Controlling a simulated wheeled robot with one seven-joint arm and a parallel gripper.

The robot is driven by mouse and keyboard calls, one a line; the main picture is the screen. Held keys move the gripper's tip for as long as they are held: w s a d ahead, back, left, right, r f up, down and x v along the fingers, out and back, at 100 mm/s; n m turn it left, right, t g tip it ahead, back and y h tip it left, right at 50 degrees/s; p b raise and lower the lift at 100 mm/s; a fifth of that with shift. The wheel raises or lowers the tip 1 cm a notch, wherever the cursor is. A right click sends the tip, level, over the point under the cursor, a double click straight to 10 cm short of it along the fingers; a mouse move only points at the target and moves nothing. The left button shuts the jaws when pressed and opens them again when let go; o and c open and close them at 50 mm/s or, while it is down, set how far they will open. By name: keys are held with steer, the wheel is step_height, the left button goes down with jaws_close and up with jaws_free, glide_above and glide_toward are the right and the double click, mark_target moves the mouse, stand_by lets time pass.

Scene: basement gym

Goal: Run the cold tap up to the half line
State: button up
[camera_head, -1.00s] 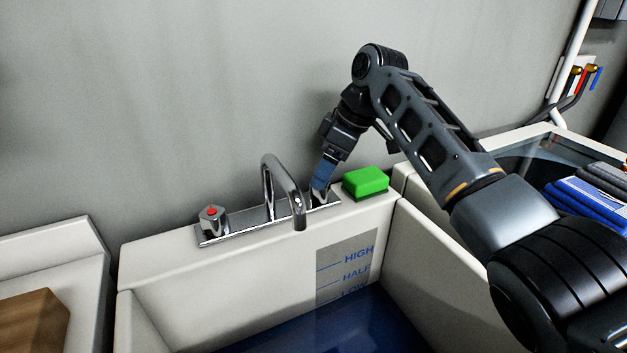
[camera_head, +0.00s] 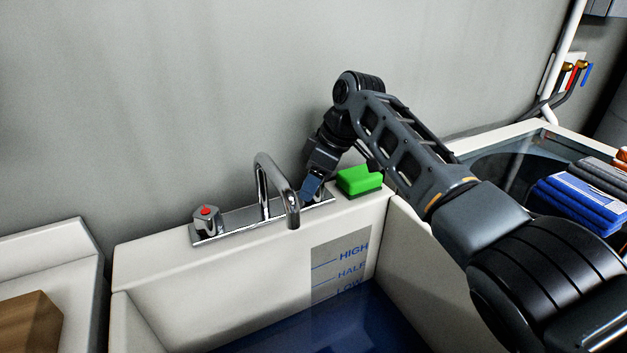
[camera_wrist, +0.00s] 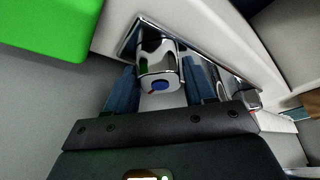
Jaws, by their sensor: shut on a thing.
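The cold tap (camera_wrist: 158,62), a chrome knob with a blue cap, sits between my gripper's two blue fingers in the wrist view. My gripper (camera_head: 309,192) is shut on it at the right end of the chrome tap plate and mostly hides it in the head view. The curved chrome spout (camera_head: 264,185) points down over the basin (camera_head: 150,267). No stream shows under it. The level panel (camera_head: 325,258) on the basin's inner wall reads HIGH, HALF and LOW. Dark blue water (camera_head: 345,325) stands around the LOW mark, below HALF.
The red-capped hot tap (camera_head: 206,219) is at the plate's left end. A green sponge (camera_head: 358,180) lies on the ledge close to my gripper's right. Folded blue cloths (camera_head: 580,205) lie at the far right. A brown block (camera_head: 28,322) is at lower left.

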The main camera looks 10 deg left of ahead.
steer(key=c, duration=0.5)
steer(key=shift+o, duration=0.2)
steer(key=shift+r+m+p, duration=0.2)
steer(key=shift+m+p, duration=0.1)
steer(key=shift+p, duration=0.2)
steer(key=shift+a+r+m+t+p, duration=0.1)
steer(key=shift+m+t+p, duration=0.4)
steer(key=shift+m+p, duration=0.6)
steer(key=shift+m+t+h+p, duration=0.4)
steer(key=shift+m+t+p, duration=0.1)
steer(key=shift+m+p, duration=0.75)
steer(key=m+t+h+p, duration=0.1)
steer(key=m+p, duration=0.1)
steer(key=m, duration=0.2)
steer(key=shift+m+p, duration=0.25)
steer(key=shift+p, duration=0.15)
steer(key=shift+m+t+h+p, duration=0.45)
steer(key=shift+m+h, duration=0.45)
steer(key=shift+m, duration=1)
steer(key=shift+w, duration=0.1)
